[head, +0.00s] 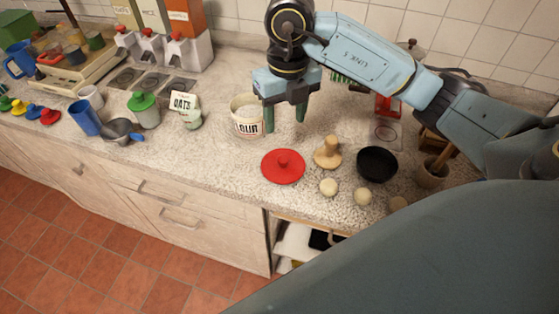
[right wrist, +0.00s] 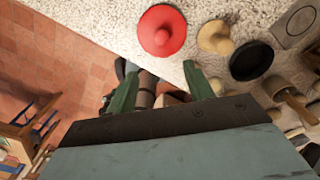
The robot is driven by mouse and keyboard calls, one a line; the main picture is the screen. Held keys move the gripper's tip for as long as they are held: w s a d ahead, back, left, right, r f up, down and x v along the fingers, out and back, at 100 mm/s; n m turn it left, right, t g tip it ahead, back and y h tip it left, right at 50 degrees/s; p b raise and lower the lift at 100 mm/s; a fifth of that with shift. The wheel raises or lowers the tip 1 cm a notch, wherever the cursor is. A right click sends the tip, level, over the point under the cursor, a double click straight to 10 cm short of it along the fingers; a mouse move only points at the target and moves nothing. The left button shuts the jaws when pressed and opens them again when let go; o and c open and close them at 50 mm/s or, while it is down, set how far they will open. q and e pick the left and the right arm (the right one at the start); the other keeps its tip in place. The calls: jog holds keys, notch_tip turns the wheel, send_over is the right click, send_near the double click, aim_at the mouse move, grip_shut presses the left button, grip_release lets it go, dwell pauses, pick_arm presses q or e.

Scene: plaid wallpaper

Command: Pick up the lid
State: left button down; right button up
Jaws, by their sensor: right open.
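A round red lid (head: 283,167) with a small central knob lies flat on the counter near its front edge. It also shows in the right wrist view (right wrist: 162,32), beyond my fingertips. My right gripper (head: 286,122) is above the counter, behind the lid in the head view, beside the white flour canister (head: 248,126). Its green fingers are apart with nothing between them, and they do not touch the lid. The canister appears open at the top. In the right wrist view the gripper (right wrist: 160,78) shows spread fingers. My left gripper is not in view.
A wooden knobbed piece (head: 327,153), a black bowl (head: 377,164) and several pale round items stand right of the lid. A green-lidded jar (head: 145,110) and an oats container (head: 188,112) stand to the left. The counter just left of the lid is clear.

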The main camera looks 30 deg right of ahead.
send_over(283, 159)
jog(key=f, duration=0.7)
jog(key=shift+s+d, duration=0.25)
jog(key=shift+s, duration=0.1)
jog(key=shift+w+a+f, duration=0.1)
jog(key=shift+w+f, duration=0.1)
jog(key=shift+f, duration=1.4)
jog(key=shift+w+a+f, duration=0.1)
jog(key=shift+w+f, duration=0.05)
jog(key=shift+f, duration=1.4)
jog(key=c, duration=1.1)
jog(key=shift+o, duration=0.2)
jog(key=shift+r, duration=0.1)
